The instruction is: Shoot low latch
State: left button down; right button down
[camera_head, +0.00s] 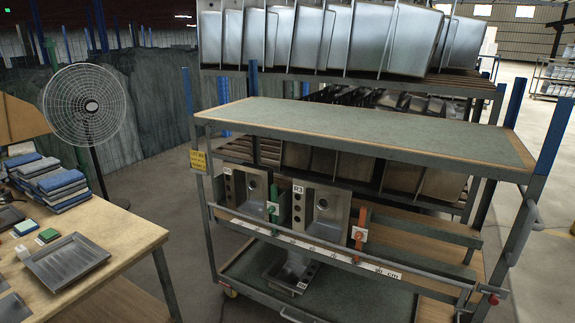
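A green upright latch-like piece (273,207) stands at the front rail of the cart, in front of a steel sink (247,190). An orange upright latch-like piece (360,232) stands farther right on the same rail, beside a second steel sink (319,213) labelled R3. A small red part (494,299) sits low at the cart's right end. I cannot tell which of these is the low latch. Neither of my grippers is in view.
The cart (350,128) has a bare green top and a white ruled strip (310,246) along its front rail. Another sink (290,274) lies on its lower shelf. At left, a wooden table (110,232) holds a metal tray (66,262) and folded blue cloths (52,183); a fan (88,105) stands behind.

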aim_at(494, 301)
jog(key=z, duration=1.7)
